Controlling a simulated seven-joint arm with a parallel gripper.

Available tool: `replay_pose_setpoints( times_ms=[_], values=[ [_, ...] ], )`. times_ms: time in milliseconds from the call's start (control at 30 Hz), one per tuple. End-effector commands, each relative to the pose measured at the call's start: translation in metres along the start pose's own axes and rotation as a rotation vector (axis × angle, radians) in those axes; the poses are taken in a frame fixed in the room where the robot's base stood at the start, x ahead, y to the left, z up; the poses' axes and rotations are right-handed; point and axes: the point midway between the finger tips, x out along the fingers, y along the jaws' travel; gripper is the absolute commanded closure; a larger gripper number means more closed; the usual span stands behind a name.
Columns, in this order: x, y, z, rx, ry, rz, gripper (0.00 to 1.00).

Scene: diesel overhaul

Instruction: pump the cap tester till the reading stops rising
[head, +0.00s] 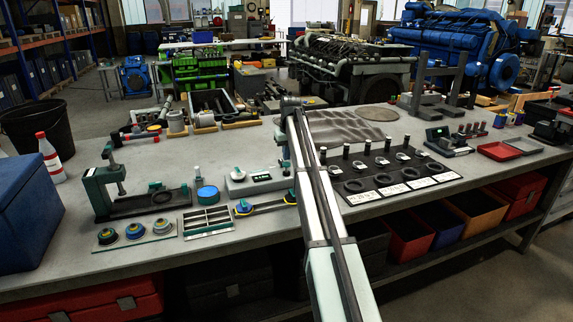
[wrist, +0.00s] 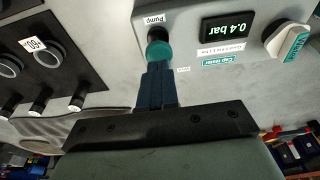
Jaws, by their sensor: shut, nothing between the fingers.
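The cap tester (head: 255,180) is a pale grey box on the bench, left of my arm in the head view. In the wrist view its panel (wrist: 205,62) fills the upper right. The dark display (wrist: 229,28) reads 0.4 bar. The green round pump knob (wrist: 159,50), labelled "Pump", is at the panel's left. A white and green knob (wrist: 289,41) is at its right. My gripper (wrist: 157,66) has its blue fingers together and empty, with the tips right at the pump knob. I cannot tell whether they touch or press it.
Left of the tester are a blue round tin (head: 207,195), a green clamp stand (head: 104,188) and caps on a mat (head: 135,233). A black rack with rings (head: 365,180) stands right of my arm. A blue and yellow tool (head: 262,206) lies in front.

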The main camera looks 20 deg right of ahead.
Motion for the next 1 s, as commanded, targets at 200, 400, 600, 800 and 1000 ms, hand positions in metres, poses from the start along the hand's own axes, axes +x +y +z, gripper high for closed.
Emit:
replay_pose_setpoints(
  times_ms=[200, 400, 600, 800, 1000],
  values=[
    [0.000, 0.000, 0.000, 0.000, 0.000, 0.000, 1.00],
    [0.001, 0.000, 0.000, 0.000, 0.000, 0.000, 1.00],
    [0.004, 0.000, 0.001, 0.000, -0.001, 0.000, 1.00],
    [0.011, 0.000, 0.003, 0.000, -0.001, 0.000, 1.00],
    [0.017, 0.000, 0.004, 0.000, 0.000, 0.000, 1.00]
  ],
)
